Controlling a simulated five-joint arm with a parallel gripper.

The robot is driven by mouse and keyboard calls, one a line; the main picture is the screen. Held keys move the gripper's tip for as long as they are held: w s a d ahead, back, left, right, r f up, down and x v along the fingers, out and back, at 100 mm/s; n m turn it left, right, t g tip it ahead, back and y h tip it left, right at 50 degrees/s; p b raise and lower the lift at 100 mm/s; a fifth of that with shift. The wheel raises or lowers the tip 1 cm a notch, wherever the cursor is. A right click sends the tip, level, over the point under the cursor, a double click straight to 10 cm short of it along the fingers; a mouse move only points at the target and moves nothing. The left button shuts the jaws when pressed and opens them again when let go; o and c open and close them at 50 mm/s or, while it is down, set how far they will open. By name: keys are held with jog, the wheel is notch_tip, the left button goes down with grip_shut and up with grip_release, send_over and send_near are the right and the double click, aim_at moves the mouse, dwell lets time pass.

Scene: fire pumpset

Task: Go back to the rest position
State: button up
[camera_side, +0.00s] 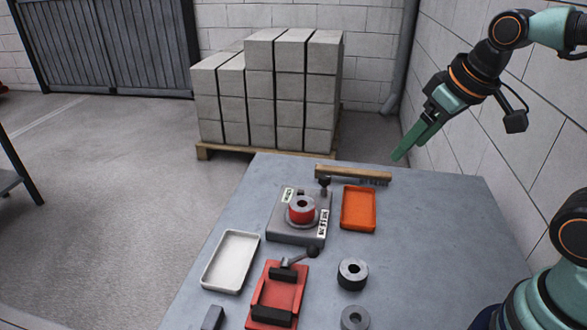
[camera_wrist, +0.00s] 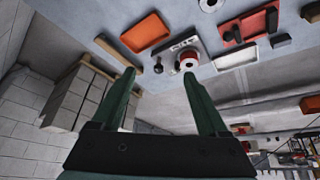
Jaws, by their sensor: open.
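My gripper (camera_side: 404,151) is raised above the back right part of the grey table, with its green fingers pointing down and to the left. In the wrist view its two fingers (camera_wrist: 158,75) stand apart with nothing between them. A grey fixture (camera_side: 291,236) with a red ring-shaped part (camera_side: 301,211) on it sits near the middle of the table. It also shows beyond my fingertips in the wrist view (camera_wrist: 195,50). My gripper touches none of these.
On the table (camera_side: 440,260) are an orange tray (camera_side: 358,209), a white tray (camera_side: 231,262), a red clamp fixture (camera_side: 278,290), grey rings (camera_side: 352,273) and a wooden-backed brush (camera_side: 352,174). Stacked blocks (camera_side: 275,90) stand behind. The table's right side is clear.

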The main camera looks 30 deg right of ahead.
jog(key=shift+s+d+f+m, duration=0.25)
jog(key=shift+s+f+m, duration=0.1)
jog(key=shift+s+m, duration=0.25)
dwell(0.4)
